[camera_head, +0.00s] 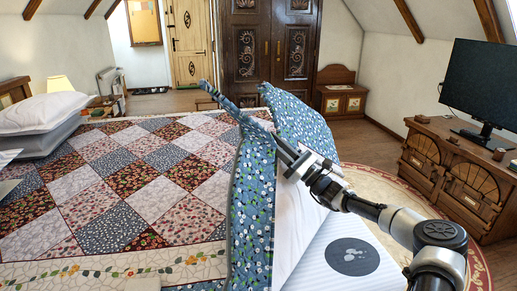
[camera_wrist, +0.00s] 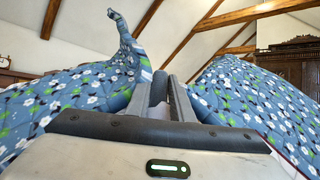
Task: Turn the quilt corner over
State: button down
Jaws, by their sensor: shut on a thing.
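The quilt (camera_head: 130,190) lies on the bed, with a patchwork top in red, white and blue-grey. Its blue floral side (camera_head: 253,200) is raised in a steep fold at the bed's right edge. My gripper (camera_head: 283,146) is shut on this blue cloth from the right, above the mattress. A pinched, twisted end of the quilt (camera_head: 212,96) sticks out past the fingers to the upper left. In the wrist view, the blue cloth (camera_wrist: 60,105) bulges on both sides of my fingers (camera_wrist: 170,90). The exact grip is partly hidden by the fingers.
A white striped mattress (camera_head: 315,255) with a dark oval patch is bare under the raised fold. Pillows (camera_head: 42,115) lie at the left. A carved armoire (camera_head: 268,45) stands behind. A wooden cabinet (camera_head: 455,175) with a monitor (camera_head: 478,85) stands at the right.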

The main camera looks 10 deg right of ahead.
jog(key=shift+t+y, duration=0.5)
jog(key=shift+s+d+r, duration=0.55)
jog(key=shift+s+d, duration=0.25)
jog(key=shift+s+d+r, duration=0.55)
jog(key=shift+s+d, duration=0.2)
jog(key=shift+d, duration=0.05)
jog(key=c, duration=1.6)
grip_release()
jog(key=shift+o, duration=0.2)
jog(key=p+v, duration=0.1)
jog(key=v, duration=1.6)
jog(key=shift+f, duration=0.2)
jog(key=shift+s, duration=0.1)
